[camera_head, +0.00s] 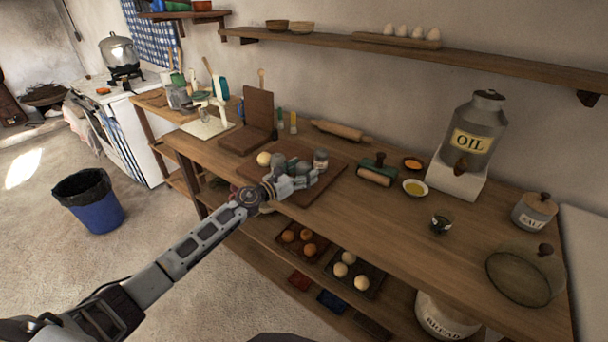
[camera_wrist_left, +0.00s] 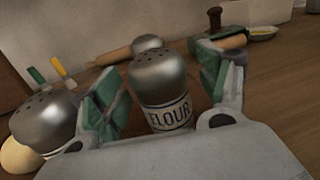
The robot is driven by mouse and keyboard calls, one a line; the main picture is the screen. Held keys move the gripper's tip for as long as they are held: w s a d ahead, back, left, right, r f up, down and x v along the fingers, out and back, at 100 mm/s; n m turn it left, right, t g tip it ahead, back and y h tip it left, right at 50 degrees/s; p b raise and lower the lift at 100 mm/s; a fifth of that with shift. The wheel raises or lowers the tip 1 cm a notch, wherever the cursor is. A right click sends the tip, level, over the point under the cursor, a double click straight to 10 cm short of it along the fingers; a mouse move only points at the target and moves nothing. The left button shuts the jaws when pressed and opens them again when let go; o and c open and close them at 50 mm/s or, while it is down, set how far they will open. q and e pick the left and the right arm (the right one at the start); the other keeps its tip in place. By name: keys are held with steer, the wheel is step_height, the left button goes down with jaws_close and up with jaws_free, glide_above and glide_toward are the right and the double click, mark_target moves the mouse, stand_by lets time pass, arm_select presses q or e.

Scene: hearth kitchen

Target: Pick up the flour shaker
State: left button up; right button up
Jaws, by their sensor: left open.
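The flour shaker (camera_wrist_left: 160,88) has a perforated metal dome top and a label reading FLOUR. In the left wrist view it stands upright between the two green-padded fingers of my left gripper (camera_wrist_left: 165,95). The fingers are open, with a visible gap on the right side of the shaker. In the head view my left gripper (camera_head: 312,172) is over the wooden board, close to a shaker (camera_head: 321,160) at its far side. A second metal-topped shaker (camera_wrist_left: 45,122) stands left of the left finger in the wrist view. My right gripper is not seen.
A pale dough ball (camera_head: 263,159) lies on the board (camera_head: 328,176). A rolling pin (camera_head: 340,131) lies behind.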

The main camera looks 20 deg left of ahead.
arm_select(q)
steer(key=shift+w+d, duration=0.1)
steer(key=shift+w, duration=0.1)
stand_by(0.4)
steer(key=c, duration=1.2)
